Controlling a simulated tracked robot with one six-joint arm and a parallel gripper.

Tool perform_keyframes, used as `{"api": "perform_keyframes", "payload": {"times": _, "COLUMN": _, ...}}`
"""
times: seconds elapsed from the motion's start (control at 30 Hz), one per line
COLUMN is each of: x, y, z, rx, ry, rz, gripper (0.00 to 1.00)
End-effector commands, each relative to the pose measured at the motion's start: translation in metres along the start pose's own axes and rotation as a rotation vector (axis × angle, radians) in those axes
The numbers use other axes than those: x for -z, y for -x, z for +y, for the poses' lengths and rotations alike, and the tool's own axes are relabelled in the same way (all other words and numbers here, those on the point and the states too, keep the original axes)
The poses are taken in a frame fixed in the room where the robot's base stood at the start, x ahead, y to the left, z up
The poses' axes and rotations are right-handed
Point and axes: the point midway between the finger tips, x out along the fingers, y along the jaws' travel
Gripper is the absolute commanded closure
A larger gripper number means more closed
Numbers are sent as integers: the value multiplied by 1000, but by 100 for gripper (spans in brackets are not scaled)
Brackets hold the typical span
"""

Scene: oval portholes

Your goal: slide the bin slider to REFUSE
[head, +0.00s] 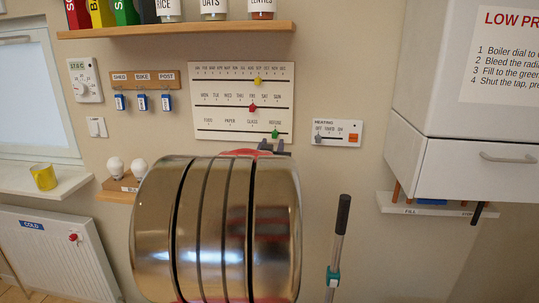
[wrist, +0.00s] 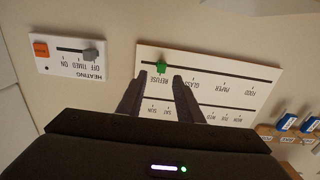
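The bin slider is the green knob (head: 275,134) on the lowest track of the white calendar board (head: 225,122). In the wrist view, which shows the board upside down, the green knob (wrist: 161,67) sits at the REFUSE label, near the end of its track. My gripper (wrist: 157,80) is open and empty. Its two fingers lie either side of the REFUSE label, with their tips close to the knob; I cannot tell whether they touch it. In the head view my gripper (head: 272,147) shows just below the knob, mostly hidden behind my arm.
The board also carries a yellow knob (head: 258,82) and a red knob (head: 252,107) on the upper tracks. A heating panel (head: 336,133) is to the right. Key hooks (head: 143,78) hang left of the board. A shelf (head: 180,30) runs above.

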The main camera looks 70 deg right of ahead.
Motion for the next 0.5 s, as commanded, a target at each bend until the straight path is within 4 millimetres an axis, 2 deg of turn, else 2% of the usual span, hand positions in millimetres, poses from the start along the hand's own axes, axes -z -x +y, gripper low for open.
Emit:
{"api": "perform_keyframes", "payload": {"times": 0.3, "x": 0, "y": 41, "z": 1, "rx": -1, "ry": 0, "rz": 1, "gripper": 67}}
{"api": "perform_keyframes", "payload": {"times": 0.5, "x": 0, "y": 59, "z": 1, "rx": -1, "ry": 0, "rz": 1, "gripper": 67}}
